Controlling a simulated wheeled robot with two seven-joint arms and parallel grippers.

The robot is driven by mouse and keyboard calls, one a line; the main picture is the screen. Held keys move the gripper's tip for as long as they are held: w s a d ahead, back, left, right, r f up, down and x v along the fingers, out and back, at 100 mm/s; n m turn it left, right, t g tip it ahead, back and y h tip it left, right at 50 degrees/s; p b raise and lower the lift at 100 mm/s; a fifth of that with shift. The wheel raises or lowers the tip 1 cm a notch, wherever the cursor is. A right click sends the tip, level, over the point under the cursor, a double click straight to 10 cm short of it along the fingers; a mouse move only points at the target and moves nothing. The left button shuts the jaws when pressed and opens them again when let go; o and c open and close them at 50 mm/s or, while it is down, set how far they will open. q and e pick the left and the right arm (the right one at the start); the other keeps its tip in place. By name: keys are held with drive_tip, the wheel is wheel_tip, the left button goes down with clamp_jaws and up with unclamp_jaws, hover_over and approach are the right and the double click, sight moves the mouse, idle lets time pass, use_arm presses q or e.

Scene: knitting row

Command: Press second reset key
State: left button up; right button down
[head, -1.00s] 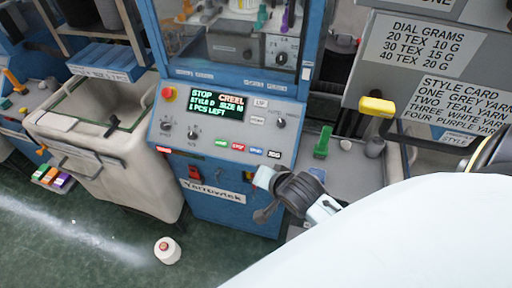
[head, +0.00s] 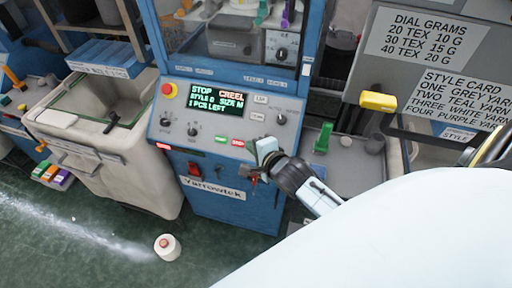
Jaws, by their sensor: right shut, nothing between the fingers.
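The blue knitting machine's control panel (head: 180,122) faces me, with a dark display (head: 216,98) reading "STOP CREEL", "STYLE D SIZE M" and "1 PCS LEFT". Key labels are too small to read surely. My right gripper (head: 262,150) is shut and empty at the panel's lower right edge, covering the blue and black keys. I cannot tell whether it touches the panel. My left gripper is out of view.
A red-and-yellow stop button (head: 168,90) is at the panel's upper left. A beige bin (head: 150,150) stands left of the machine. A grey bench with a green lever (head: 323,138) is at the right. A white cone (head: 167,247) stands on the floor.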

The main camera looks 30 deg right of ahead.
drive_tip(key=shift+w+d+f+b, duration=0.55)
drive_tip(key=shift+d+f+b, duration=0.1)
drive_tip(key=shift+f+b, duration=0.45)
drive_tip(key=shift+w+d+f+b, duration=0.6)
drive_tip(key=shift+d+f+b, duration=0.1)
drive_tip(key=shift+f+b, duration=0.4)
drive_tip(key=shift+w+d+f+b, duration=0.55)
drive_tip(key=shift+d+f+b, duration=0.1)
drive_tip(key=shift+f+b, duration=0.4)
drive_tip(key=shift+f, duration=0.15)
drive_tip(key=shift+w+d+f, duration=0.15)
drive_tip(key=shift+f, duration=0.1)
drive_tip(key=shift+w+d+f, duration=0.15)
drive_tip(key=shift+d+f, duration=0.05)
drive_tip(key=shift+f, duration=0.1)
idle(0.5)
drive_tip(key=shift+s+a+r+p, duration=0.35)
drive_tip(key=shift+r+p, duration=0.3)
drive_tip(key=shift+p, duration=0.3)
